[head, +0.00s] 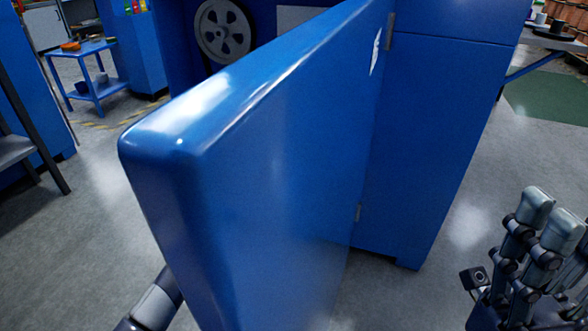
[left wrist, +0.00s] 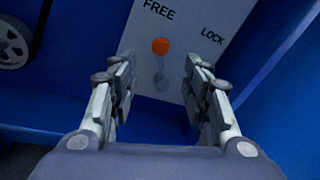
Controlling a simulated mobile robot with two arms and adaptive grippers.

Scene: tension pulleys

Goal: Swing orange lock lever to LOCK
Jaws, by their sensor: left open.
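The lock lever has an orange knob (left wrist: 160,46) and a grey shaft, and stands on a light plate (left wrist: 183,24) marked FREE and LOCK. The knob points toward FREE; LOCK is to its right. My left gripper (left wrist: 160,84) is open, its fingers on either side of the lever in the picture; I cannot tell whether either touches it. In the head view the open blue door hides my left gripper and the lever. My right gripper (head: 535,250) is raised at the lower right, away from the lever; its opening is unclear.
The open blue door (head: 265,170) fills the middle of the head view, hinged to the blue cabinet (head: 430,130). A blue side table (head: 92,72) stands at the far left.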

